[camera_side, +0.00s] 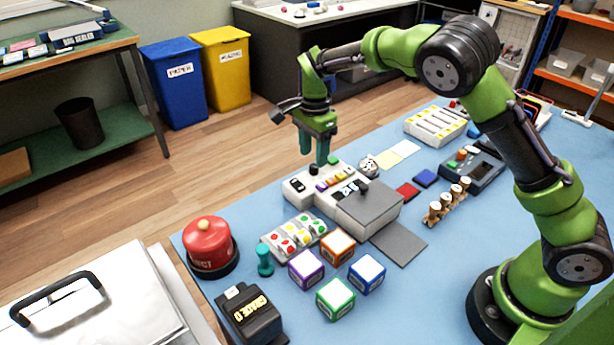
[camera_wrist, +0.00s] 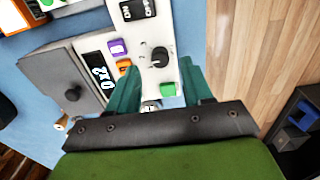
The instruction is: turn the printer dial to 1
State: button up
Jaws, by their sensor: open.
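The white printer (camera_side: 340,195) stands on the blue table, with a grey flat part on its right. Its black dial (camera_side: 314,169) sits at the back edge, and in the wrist view the dial (camera_wrist: 159,57) is a round black knob with a pointer and small marks around it. I cannot read clearly which mark it points to. My gripper (camera_side: 315,160) is over the dial, pointing down. In the wrist view my gripper (camera_wrist: 160,72) has its two green fingers apart, one on each side below the dial, with nothing between them. I cannot tell whether they touch it.
Coloured buttons (camera_wrist: 119,56) and a small display (camera_wrist: 98,75) lie beside the dial, and a green button (camera_wrist: 168,89) is near the right finger. A red buzzer (camera_side: 209,245), coloured cubes (camera_side: 335,298) and a tray of coloured pieces (camera_side: 296,236) stand in front.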

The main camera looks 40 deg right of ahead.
aim_at(314, 166)
jog(key=shift+f, duration=1.75)
grip_shut()
jog(key=shift+n, duration=0.4)
jog(key=n, duration=0.3)
jog(key=shift+n, duration=0.3)
jog(key=shift+d+n, duration=0.1)
jog(key=shift+n, duration=2.1)
